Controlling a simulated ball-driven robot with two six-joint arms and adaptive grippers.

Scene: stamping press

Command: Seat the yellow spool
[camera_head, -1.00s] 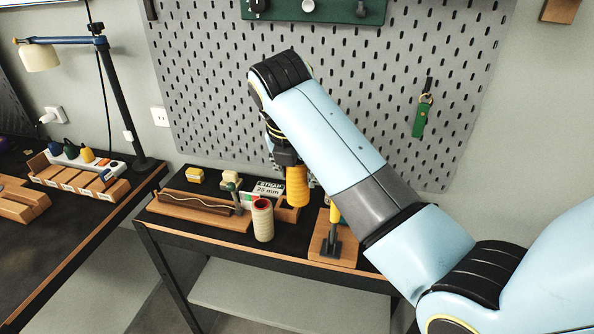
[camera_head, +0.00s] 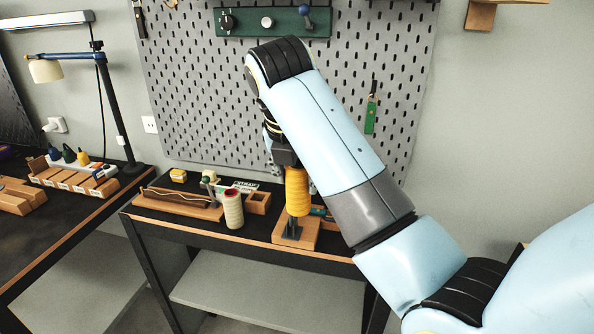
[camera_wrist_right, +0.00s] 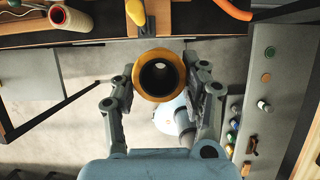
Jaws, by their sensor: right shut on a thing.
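The yellow spool (camera_head: 297,195) hangs upright from my right gripper (camera_head: 286,157), at the end of the light blue arm. In the right wrist view my right gripper (camera_wrist_right: 160,92) has one finger on each side of the yellow spool (camera_wrist_right: 159,58), whose dark round opening faces the camera. In the head view the spool's lower end lies over the dark stand (camera_head: 294,232) on a wooden block (camera_head: 281,236). My left gripper is not in view.
A cream spool with a red top (camera_head: 233,210) stands left of the wooden block. A wooden tray (camera_head: 180,207) and a small open wooden box (camera_head: 258,203) are on the same dark bench. A perforated grey panel (camera_head: 215,90) rises behind.

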